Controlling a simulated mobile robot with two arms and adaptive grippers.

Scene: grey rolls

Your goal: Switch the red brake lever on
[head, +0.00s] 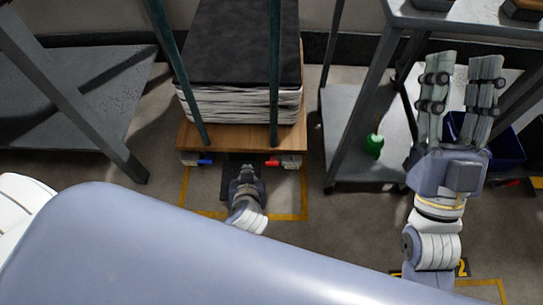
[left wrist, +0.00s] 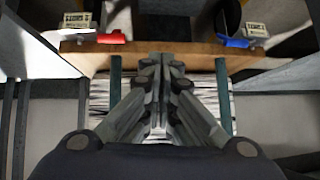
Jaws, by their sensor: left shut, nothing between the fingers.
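The red brake lever (head: 271,163) sits under the front edge of a wooden cart platform (head: 240,141), right of centre in the head view. In the left wrist view, which looks from the opposite way, the red lever (left wrist: 112,38) is at the upper left. A blue lever (head: 205,162) sits under the same edge on the left; it also shows in the left wrist view (left wrist: 237,43). My left gripper (head: 246,172) is shut and empty in front of the platform, between the levers, apart from the red one. My right gripper (head: 462,66) is open and empty, far right.
A dark-topped stack of pale sheets (head: 243,100) lies on the platform between green posts (head: 274,75). A grey shelf rack (head: 355,120) with a green bottle (head: 374,144) stands right. A dark table (head: 85,95) stands left. Yellow floor lines (head: 290,217) border the cart.

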